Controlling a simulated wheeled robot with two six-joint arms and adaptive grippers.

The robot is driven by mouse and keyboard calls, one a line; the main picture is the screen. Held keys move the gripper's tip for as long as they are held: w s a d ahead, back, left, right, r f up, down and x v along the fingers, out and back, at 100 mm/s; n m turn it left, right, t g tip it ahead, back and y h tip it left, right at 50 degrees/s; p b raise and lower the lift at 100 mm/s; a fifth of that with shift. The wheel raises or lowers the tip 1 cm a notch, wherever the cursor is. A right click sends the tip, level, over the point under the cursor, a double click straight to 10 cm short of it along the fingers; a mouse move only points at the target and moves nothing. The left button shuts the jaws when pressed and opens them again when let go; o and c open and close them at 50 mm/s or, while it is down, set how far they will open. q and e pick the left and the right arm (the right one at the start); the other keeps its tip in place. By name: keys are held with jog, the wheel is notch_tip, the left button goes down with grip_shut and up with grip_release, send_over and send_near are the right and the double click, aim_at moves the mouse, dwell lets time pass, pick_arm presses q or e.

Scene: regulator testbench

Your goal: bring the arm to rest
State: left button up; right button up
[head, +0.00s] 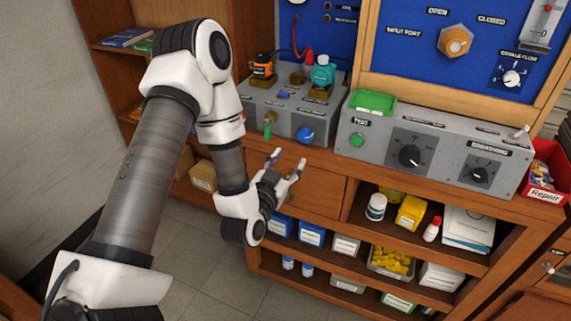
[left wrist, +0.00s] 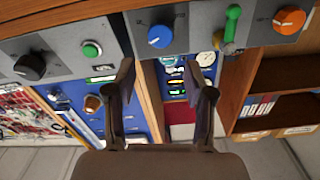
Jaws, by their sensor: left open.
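My left arm (head: 150,180) comes in from the left in the head view, bends at a raised elbow and drops to its wrist. My left gripper (head: 287,162) is open and empty, with its fingers spread toward the bench front. It appears in front of the wooden panel below the left grey console (head: 285,115), and I see no contact. In the left wrist view the two dark fingers (left wrist: 165,85) stand apart with nothing held between them. My right gripper does not show.
The right grey console (head: 430,145) carries black knobs and a green button. A blue knob (head: 305,135) sticks out from the left console near my fingers. Open shelves (head: 340,225) hold bottles and boxes below. A red bin (head: 545,175) stands at right. Floor (head: 205,265) shows clear at lower left.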

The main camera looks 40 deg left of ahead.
pick_arm(q)
jog(key=shift+s+d, duration=0.15)
jog(key=shift+s, duration=0.55)
jog(key=shift+f, duration=0.1)
jog(key=s+d+f+m+g+h+p, duration=0.1)
jog(key=s+d+f+m+g+h, duration=0.1)
jog(key=s+d+f+g, duration=0.45)
jog(key=s+d+f+m+g+h+p, duration=0.1)
jog(key=d+f+m+h+p, duration=0.15)
jog(key=f, duration=0.75)
jog(key=s+f+n+g, duration=0.1)
jog(key=s+f+g, duration=0.2)
jog(key=s, duration=0.3)
jog(key=s+d+f+n+g, duration=0.1)
jog(key=s+f+n+g, duration=0.1)
jog(key=s, duration=0.4)
jog(key=s+d+f+n+g, duration=0.1)
jog(key=s+f+g, duration=0.3)
jog(key=s+g, duration=0.1)
jog(key=shift+s+d+f, duration=0.15)
jog(key=shift+s, duration=0.4)
jog(key=shift+y, duration=0.25)
